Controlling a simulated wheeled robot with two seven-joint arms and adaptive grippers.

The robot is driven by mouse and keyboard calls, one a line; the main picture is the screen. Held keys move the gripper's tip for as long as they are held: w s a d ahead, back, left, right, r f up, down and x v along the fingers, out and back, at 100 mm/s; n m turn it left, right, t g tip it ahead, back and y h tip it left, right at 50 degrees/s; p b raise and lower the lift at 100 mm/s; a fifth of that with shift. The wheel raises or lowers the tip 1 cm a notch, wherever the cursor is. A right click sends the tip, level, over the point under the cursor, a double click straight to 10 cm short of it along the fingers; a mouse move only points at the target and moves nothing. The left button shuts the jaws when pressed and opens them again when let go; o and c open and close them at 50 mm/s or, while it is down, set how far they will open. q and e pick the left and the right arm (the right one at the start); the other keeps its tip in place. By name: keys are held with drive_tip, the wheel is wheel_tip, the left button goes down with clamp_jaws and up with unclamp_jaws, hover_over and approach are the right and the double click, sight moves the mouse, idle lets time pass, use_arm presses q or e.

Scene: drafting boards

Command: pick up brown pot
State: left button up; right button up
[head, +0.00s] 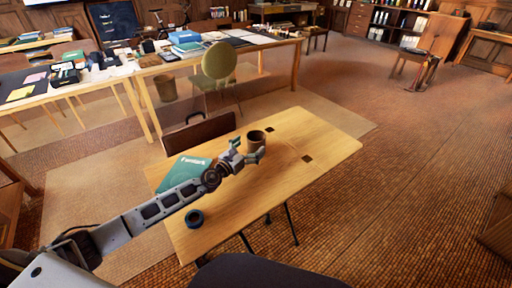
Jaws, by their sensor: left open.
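The brown pot (257,137) stands upright on the light wooden table (315,141) near its middle. My left gripper (254,150) is open at the pot's near left side, its fingers pointing toward the pot. One finger overlaps the pot's lower edge in the picture. I cannot tell whether the fingers touch it. My right gripper is not in view.
A teal book (183,171) lies partly behind my left arm. A dark blue ring-shaped object (194,218) lies near the table's front left. The table's right side is mostly clear, with small dark squares.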

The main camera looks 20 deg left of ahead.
sight(261, 134)
use_arm(q)
drive_tip(key=shift+w, duration=0.1)
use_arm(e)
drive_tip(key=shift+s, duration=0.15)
use_arm(q)
drive_tip(key=shift+w+d+r, duration=0.1)
drive_tip(key=shift+w+r, duration=0.1)
drive_tip(key=shift+w, duration=0.3)
drive_tip(key=shift+x, duration=0.95)
drive_tip(key=shift+w+r, duration=0.1)
drive_tip(key=shift+w, duration=0.25)
drive_tip(key=shift+w+d, duration=0.1)
drive_tip(key=shift+w, duration=0.55)
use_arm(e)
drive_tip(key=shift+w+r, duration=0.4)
use_arm(q)
drive_tip(key=shift+d, duration=0.1)
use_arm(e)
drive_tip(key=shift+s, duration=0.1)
